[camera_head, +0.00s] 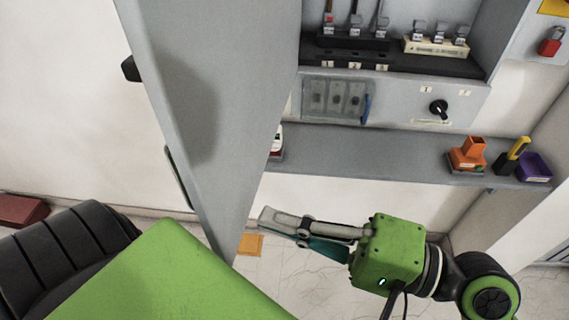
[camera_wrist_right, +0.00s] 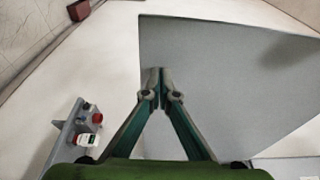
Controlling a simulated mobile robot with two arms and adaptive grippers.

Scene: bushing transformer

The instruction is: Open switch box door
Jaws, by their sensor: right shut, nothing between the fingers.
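The switch box door (camera_head: 225,60) is a large grey panel standing well open at the left of the box in the head view. A black handle (camera_head: 131,69) sticks out at its left edge. The switch box (camera_head: 490,30) shows its inside, with several switches on dark bases. My right gripper (camera_head: 268,220) is shut and empty, its fingertips close to the door's lower right edge. In the right wrist view the shut fingertips (camera_wrist_right: 161,76) lie in front of the grey door (camera_wrist_right: 230,80); I cannot tell whether they touch it. My left gripper is not in view.
A grey shelf (camera_head: 350,155) below the box carries an orange holder (camera_head: 468,153), a purple container (camera_head: 534,167) and a red and white bottle (camera_head: 277,140). A red padlock (camera_head: 550,42) hangs at the upper right. A dark red object (camera_head: 20,210) lies at the far left.

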